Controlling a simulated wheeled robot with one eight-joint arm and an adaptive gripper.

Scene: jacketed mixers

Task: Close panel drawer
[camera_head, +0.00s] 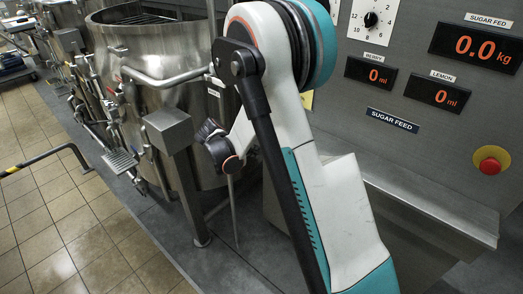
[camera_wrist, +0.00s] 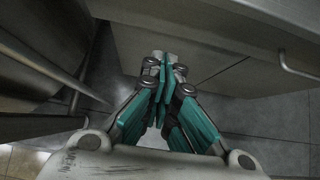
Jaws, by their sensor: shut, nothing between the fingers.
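The control panel (camera_head: 425,130) with the "SUGAR FEED" label stands at the right in the head view. Below its face a metal ledge or drawer edge (camera_head: 440,205) runs down to the right, partly hidden by my arm. In the wrist view, a grey metal body (camera_wrist: 215,15) spans the top, with a bar handle (camera_wrist: 298,68) at the right. I cannot tell for sure which part is the drawer or how far it stands out. My gripper (camera_wrist: 166,62) is shut and empty, its fingertips close together below the metal body. Contact is not clear. The head view does not show the fingers.
A large steel mixer vessel (camera_head: 155,85) with pipes and a grey box (camera_head: 168,130) stands left of my arm. The panel carries a red stop button (camera_head: 491,160) and a dial (camera_head: 371,19). Open tiled floor (camera_head: 65,225) lies at the lower left.

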